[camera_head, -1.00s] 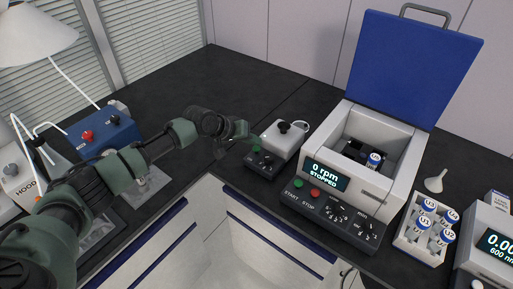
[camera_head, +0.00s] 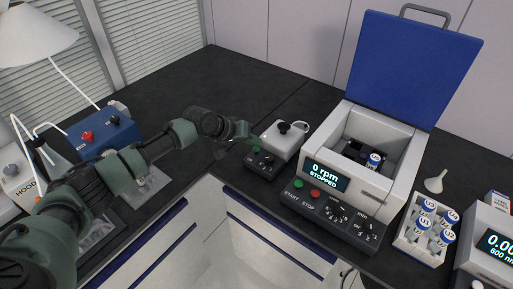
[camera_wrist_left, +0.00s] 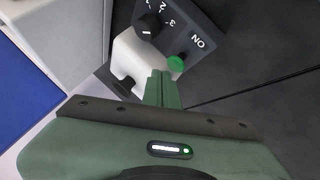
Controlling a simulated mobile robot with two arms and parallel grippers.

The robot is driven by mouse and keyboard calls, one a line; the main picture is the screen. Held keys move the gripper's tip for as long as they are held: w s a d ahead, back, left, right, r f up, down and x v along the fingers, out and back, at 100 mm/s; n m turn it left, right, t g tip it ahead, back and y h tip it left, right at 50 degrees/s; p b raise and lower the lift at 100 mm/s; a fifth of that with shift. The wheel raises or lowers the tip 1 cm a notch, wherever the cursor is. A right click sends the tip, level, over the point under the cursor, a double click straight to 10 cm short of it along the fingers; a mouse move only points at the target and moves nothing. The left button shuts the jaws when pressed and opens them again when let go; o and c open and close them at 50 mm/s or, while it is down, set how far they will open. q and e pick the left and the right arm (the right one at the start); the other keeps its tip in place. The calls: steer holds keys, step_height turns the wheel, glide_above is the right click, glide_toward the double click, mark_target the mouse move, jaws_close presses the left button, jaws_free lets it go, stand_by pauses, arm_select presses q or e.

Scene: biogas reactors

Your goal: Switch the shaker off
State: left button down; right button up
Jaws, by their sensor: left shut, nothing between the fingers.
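The shaker is a small unit with a white body (camera_head: 283,139), a black knob on top and a dark control panel (camera_head: 263,164). In the left wrist view its panel shows a round green button (camera_wrist_left: 176,64) beside the word ON, and a black dial (camera_wrist_left: 147,25) with numbers. My left gripper (camera_head: 252,142) is at the left side of the panel, close to the green button. In the left wrist view its fingers (camera_wrist_left: 162,76) are shut and empty, with the tips right beside the button. I cannot tell whether they touch it. My right gripper is not in view.
A centrifuge (camera_head: 384,187) with its blue lid raised stands to the right, its display reading 0 rpm, STOPPED. Beyond it are a tube rack (camera_head: 407,238) and a white funnel (camera_head: 436,182). A blue box (camera_head: 103,137) stands at left. The dark bench behind the shaker is clear.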

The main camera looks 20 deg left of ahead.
mark_target(254, 149)
arm_select(q)
steer(key=shift+f, duration=0.15)
stand_by(0.5)
steer(key=shift+f, duration=0.3)
steer(key=shift+f+b, duration=0.45)
steer(key=shift+f, duration=0.15)
stand_by(0.6)
steer(key=shift+r, duration=0.1)
steer(key=shift+r+p, duration=0.95)
steer(key=shift+p, duration=0.05)
steer(key=shift+r, duration=0.1)
step_height(254, 149, up, 6)
steer(key=p, duration=0.5)
steer(key=shift+p, duration=0.35)
